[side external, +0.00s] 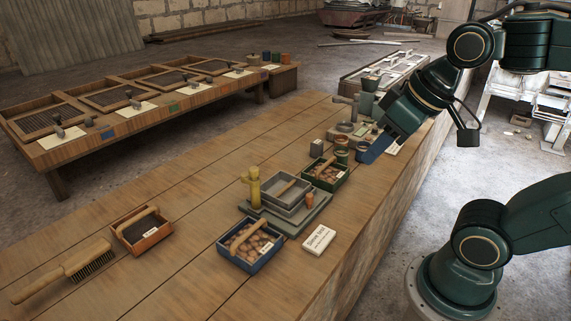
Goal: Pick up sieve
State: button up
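Nothing on the main bench can be clearly made out as a sieve. Several wooden-framed mesh screens (45,119) are set in the low table at the left. A grey square tray (287,190) sits on a grey base with a yellow post mid-bench; I cannot tell whether it has a mesh. My gripper (377,150) is at the bench's far right end, pointing down and left among small pots and grey parts. A blue flat shape shows at its end, and I cannot tell whether it is a finger or a held thing. My gripper is well away from the screens.
A blue box (250,246) and a green box (325,174) hold brown lumps. A white card (319,239) lies near the front edge. A brush (66,270) and an orange box (141,230) are at left. The bench between these and its far edge is clear.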

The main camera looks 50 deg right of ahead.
jog(key=w+d+r+m, duration=0.1)
jog(key=w+d+m, duration=0.35)
jog(key=w, duration=0.75)
jog(key=w+d+f+m+g+y, duration=0.1)
jog(key=w+d+f+m+y, duration=0.2)
jog(key=w+d, duration=0.75)
jog(key=m+t+y, duration=0.1)
jog(key=m+t, duration=0.1)
jog(key=m, duration=0.7)
send_near(328, 162)
jog(key=shift+s+d+r+n, duration=0.1)
jog(key=shift+d+r+n, duration=0.15)
jog(key=shift+r, duration=0.15)
jog(key=shift+x, duration=4.3)
jog(key=shift+s+a, duration=0.15)
jog(key=shift+a, duration=0.05)
